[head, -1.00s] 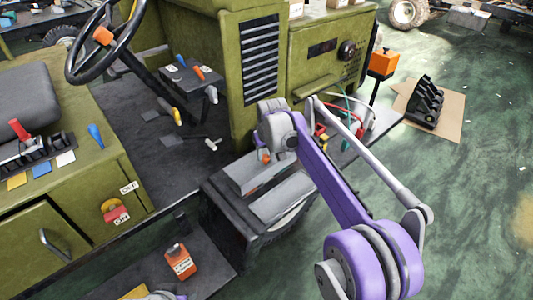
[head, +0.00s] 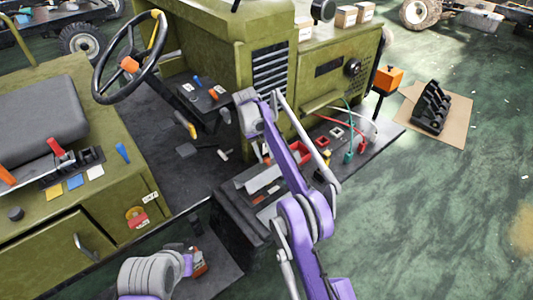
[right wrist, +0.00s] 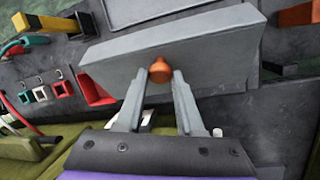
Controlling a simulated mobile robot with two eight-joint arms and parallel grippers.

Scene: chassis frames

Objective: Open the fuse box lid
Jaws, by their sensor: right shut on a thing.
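The fuse box (head: 240,208) is a dark case on the vehicle's side ledge, partly hidden by my right arm. Its light grey lid (head: 259,179) is tilted up, and small red parts show beneath it. In the right wrist view the lid (right wrist: 215,55) is a grey slab with an orange knob (right wrist: 160,71). My right gripper (right wrist: 159,82) is shut on this knob, one finger on each side. In the head view this gripper (head: 261,153) is at the lid's far side, partly covered. My left gripper (head: 187,264) is at the bottom beside an orange bottle; its fingers are unclear.
A red tray (head: 299,150), coloured cables and small sockets (head: 337,132) sit on the ledge behind the box. The steering wheel (head: 125,62) and levers stand to the left. A black rack (head: 432,108) lies on cardboard. The green floor at right is open.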

